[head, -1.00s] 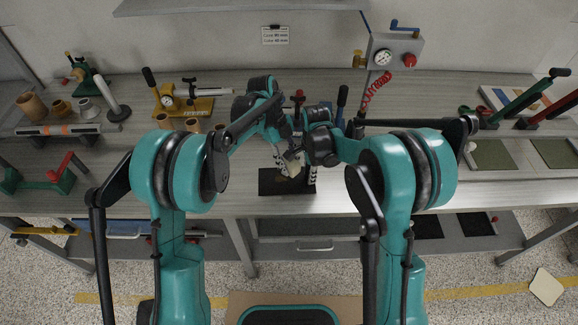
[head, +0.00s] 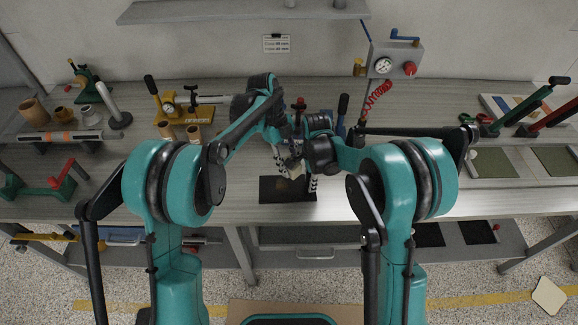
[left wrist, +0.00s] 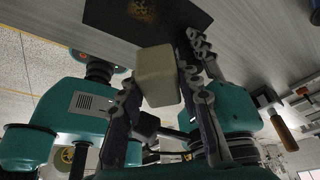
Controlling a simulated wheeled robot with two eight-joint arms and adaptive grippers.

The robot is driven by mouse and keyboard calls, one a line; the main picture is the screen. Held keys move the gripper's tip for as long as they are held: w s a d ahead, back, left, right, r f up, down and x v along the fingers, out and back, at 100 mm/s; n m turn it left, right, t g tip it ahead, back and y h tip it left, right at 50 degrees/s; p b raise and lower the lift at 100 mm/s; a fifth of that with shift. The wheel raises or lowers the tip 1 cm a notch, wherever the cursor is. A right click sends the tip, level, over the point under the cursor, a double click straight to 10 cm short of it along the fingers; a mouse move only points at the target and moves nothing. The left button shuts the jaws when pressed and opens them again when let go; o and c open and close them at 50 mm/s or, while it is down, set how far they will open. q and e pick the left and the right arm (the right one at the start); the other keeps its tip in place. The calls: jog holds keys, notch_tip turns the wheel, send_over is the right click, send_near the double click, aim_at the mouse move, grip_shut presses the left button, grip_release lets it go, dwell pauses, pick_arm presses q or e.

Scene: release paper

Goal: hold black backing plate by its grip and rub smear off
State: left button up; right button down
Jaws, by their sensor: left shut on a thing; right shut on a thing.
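The black backing plate (head: 286,191) lies flat near the table's front edge in the head view. In the left wrist view the plate (left wrist: 183,18) shows a brownish speckled smear (left wrist: 140,11). Whether the pad touches the plate I cannot tell. My right gripper (head: 313,183) is shut at the plate's right edge, where the grip is hidden by its fingers.
A gauge on a yellow base (head: 183,108) and brown tubes (head: 180,132) stand to the left. A valve box (head: 394,60) with a red coiled hose is behind to the right. Green-topped panels (head: 491,163) lie far right. The table just left of the plate is clear.

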aim_at(292, 185)
pick_arm(q)
jog(key=shift+w+f, duration=0.35)
jog(key=shift+w, duration=0.25)
jog(key=shift+w+f, duration=0.35)
jog(key=shift+w, duration=0.25)
jog(key=shift+f, duration=3.35)
jog(key=shift+a+f, duration=0.55)
grip_shut()
jog(key=shift+s+a+f, duration=0.1)
jog(key=shift+a, duration=1.4)
jog(key=shift+d, duration=1.95)
jog(key=shift+d+r, duration=0.1)
jog(key=shift+r, duration=4)
